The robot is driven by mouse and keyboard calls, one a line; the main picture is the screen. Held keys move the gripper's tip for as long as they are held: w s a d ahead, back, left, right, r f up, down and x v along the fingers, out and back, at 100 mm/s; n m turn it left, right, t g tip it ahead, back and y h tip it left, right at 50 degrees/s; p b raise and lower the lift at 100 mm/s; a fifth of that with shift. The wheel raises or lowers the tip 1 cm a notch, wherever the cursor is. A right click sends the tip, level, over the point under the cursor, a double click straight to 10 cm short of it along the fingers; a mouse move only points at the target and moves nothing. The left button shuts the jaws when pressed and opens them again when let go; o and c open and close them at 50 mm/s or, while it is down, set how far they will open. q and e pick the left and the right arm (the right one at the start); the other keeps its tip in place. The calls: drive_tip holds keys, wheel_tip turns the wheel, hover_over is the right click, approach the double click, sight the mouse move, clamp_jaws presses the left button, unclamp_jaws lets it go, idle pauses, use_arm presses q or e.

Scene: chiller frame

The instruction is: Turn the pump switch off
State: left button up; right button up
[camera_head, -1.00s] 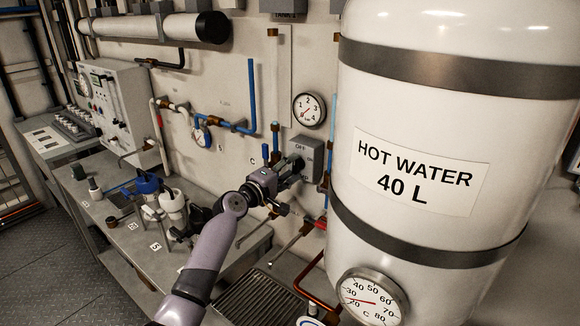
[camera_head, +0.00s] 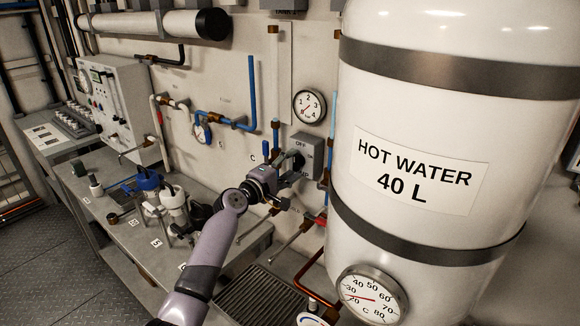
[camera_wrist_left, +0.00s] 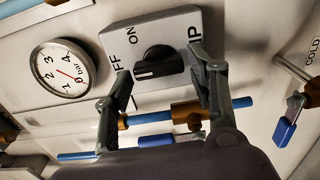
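The pump switch is a grey box (camera_head: 306,152) on the wall, left of the hot water tank, with OFF and ON lettering. In the left wrist view its black knob (camera_wrist_left: 160,62) shows a white mark on its left end, on the side of the partly hidden OFF lettering. My left gripper (camera_head: 291,177) is in front of the box. In the left wrist view its two fingers (camera_wrist_left: 160,74) are spread, one on each side of the knob, with gaps between. Whether a fingertip touches the box I cannot tell. My right gripper is not in view.
The white hot water tank (camera_head: 440,120) stands close on the right. A pressure gauge (camera_head: 309,106) is above the switch. A blue-handled valve (camera_wrist_left: 287,125) and pipes are near the gripper. A bench (camera_head: 140,235) with bottles lies to the left.

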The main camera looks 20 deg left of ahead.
use_arm(q)
drive_tip(key=shift+o, duration=0.9)
drive_tip(key=v, duration=1.2)
